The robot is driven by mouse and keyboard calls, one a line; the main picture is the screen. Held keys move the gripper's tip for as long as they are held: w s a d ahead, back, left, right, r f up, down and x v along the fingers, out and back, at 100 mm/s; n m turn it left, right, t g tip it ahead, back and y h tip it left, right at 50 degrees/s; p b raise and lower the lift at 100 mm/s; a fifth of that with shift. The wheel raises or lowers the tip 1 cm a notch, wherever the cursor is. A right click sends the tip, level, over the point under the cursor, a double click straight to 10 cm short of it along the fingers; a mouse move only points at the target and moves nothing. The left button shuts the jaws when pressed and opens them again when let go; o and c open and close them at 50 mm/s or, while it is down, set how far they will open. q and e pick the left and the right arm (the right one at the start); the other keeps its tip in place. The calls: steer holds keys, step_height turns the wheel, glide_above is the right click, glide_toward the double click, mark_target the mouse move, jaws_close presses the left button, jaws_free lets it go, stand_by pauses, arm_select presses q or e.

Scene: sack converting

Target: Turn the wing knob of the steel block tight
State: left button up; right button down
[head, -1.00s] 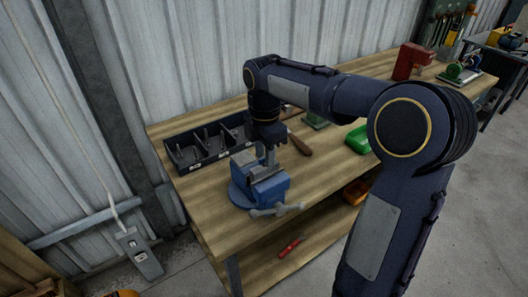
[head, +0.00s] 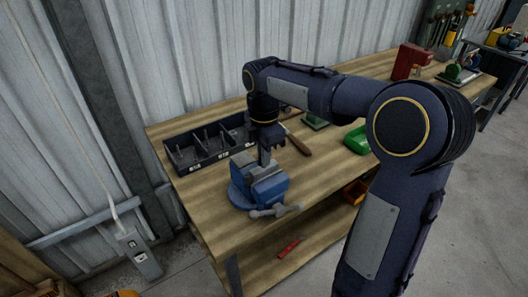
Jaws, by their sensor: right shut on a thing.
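My right gripper (head: 266,160) points straight down above the blue bench vise (head: 268,190). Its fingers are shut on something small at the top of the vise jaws. That fits the wing knob, but the fingers and wrist hide it, so its shape and angle cannot be seen. The steel block is not clearly made out; it is small and hidden at the vise jaws beneath the fingers. My left gripper is not in view.
A dark divided bin (head: 205,147) stands left of the vise on the wooden bench (head: 325,165). A red tool (head: 289,248) lies on the lower shelf.

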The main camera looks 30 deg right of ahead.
steer(key=m+p, duration=0.1)
steer(key=m, duration=0.4)
steer(key=shift+r+p, duration=0.1)
steer(key=shift+p, duration=0.25)
steer(key=m+p, duration=0.1)
steer(key=m, duration=0.5)
steer(key=m+p, duration=0.1)
steer(key=m, duration=0.5)
steer(key=shift+m, duration=0.3)
steer(key=shift+m+p, duration=0.55)
steer(key=shift+m, duration=2.05)
steer(key=c, duration=1.5)
jaws_free()
steer(key=shift+c, duration=0.2)
step_height(320, 180, up, 8)
steer(key=shift+f, duration=0.15)
